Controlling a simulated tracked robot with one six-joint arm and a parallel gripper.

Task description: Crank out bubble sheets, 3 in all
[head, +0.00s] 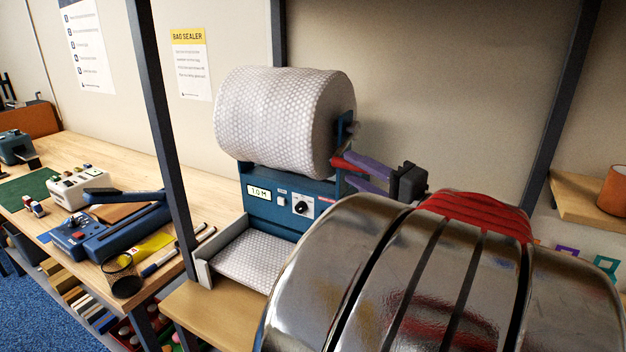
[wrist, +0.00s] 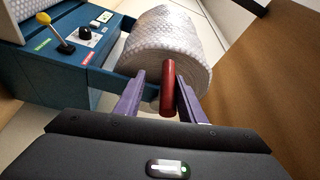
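The bubble-wrap roll (head: 275,115) sits on the blue dispenser machine (head: 268,200) in the head view; it also shows in the wrist view (wrist: 165,45). The red crank handle (wrist: 168,88) stands out at the roll's right end and shows partly in the head view (head: 346,162). My gripper (wrist: 160,78) is open, its purple fingers on either side of the handle. A gap shows between the left finger and the handle; the right finger is close, and touch cannot be told. Bubble wrap (head: 250,262) lies in the tray (head: 204,274) below the machine.
Dark posts (head: 160,125) frame the station.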

